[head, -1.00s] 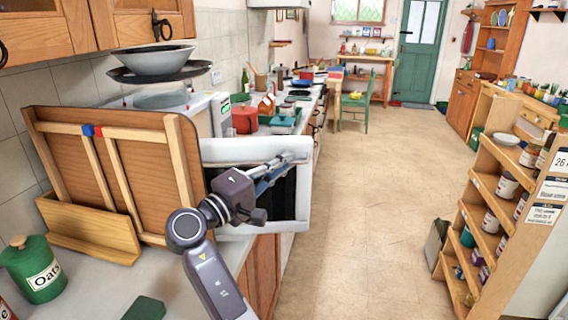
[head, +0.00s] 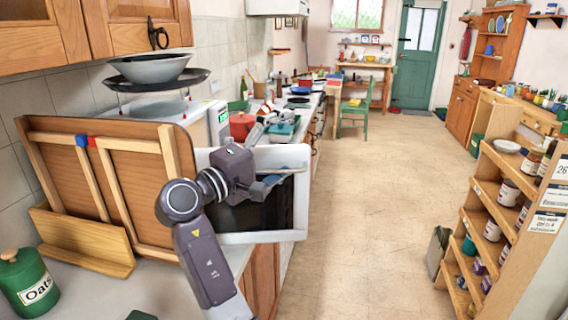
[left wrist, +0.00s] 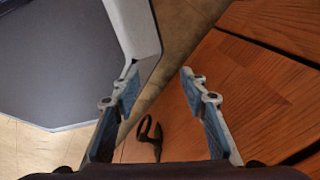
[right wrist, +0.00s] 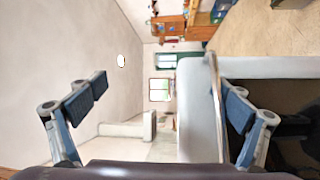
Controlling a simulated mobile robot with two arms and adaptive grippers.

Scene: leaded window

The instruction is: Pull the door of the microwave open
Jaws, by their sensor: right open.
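The microwave (head: 216,116) stands on the counter, mostly hidden behind a wooden stand. Its white door (head: 300,205) with a dark window is swung well out over the counter edge, its flat face towards the head camera. My right gripper (head: 272,155) is open at the door's upper edge. In the right wrist view its fingers (right wrist: 165,103) stand wide apart, with the door's white edge and a thin bar (right wrist: 216,100) between them, nearer the right finger. My left gripper (left wrist: 160,95) is open and empty, outside the head view. A grey panel with a white rim (left wrist: 135,30) is beside it.
The wooden stand (head: 130,130) and a green oats jar (head: 30,280) are on the near counter. A bowl (head: 150,68) sits above the microwave. A black cupboard handle (left wrist: 151,138) shows below my left gripper. The aisle floor (head: 370,200) is clear; a shelf rack (head: 510,190) stands right.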

